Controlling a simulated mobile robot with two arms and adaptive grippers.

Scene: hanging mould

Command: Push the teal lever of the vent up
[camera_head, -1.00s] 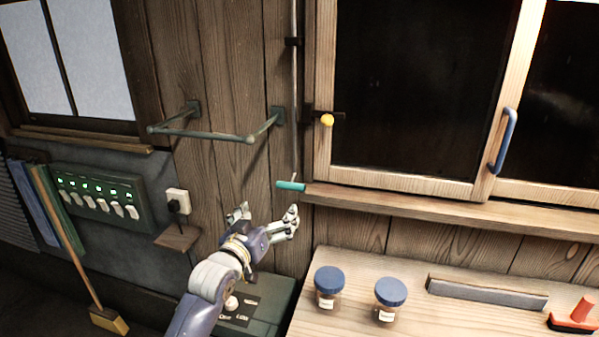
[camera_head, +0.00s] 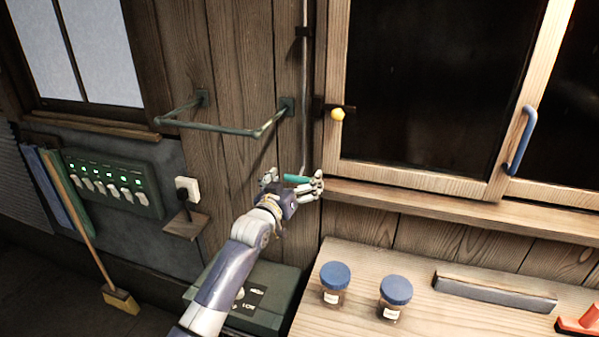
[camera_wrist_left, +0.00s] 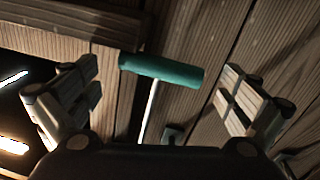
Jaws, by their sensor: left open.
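The teal lever (camera_head: 297,179) is a short horizontal grip at the lower end of a thin vertical rod (camera_head: 305,90) on the plank wall, left of the window sill. My left gripper (camera_head: 292,182) is open, with its fingers on either side of the lever in the head view. In the left wrist view the teal grip (camera_wrist_left: 162,70) lies between the spread fingers of the left gripper (camera_wrist_left: 150,98), with visible gaps at both ends. Whether anything touches it cannot be told. My right gripper is not in view.
A green rail (camera_head: 215,129) sticks out from the wall at upper left of the gripper. The wooden sill (camera_head: 450,211) is close on the right. Below are a green box (camera_head: 285,290) and a bench with blue-lidded jars (camera_head: 335,275). A yellow knob (camera_head: 338,114) is above.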

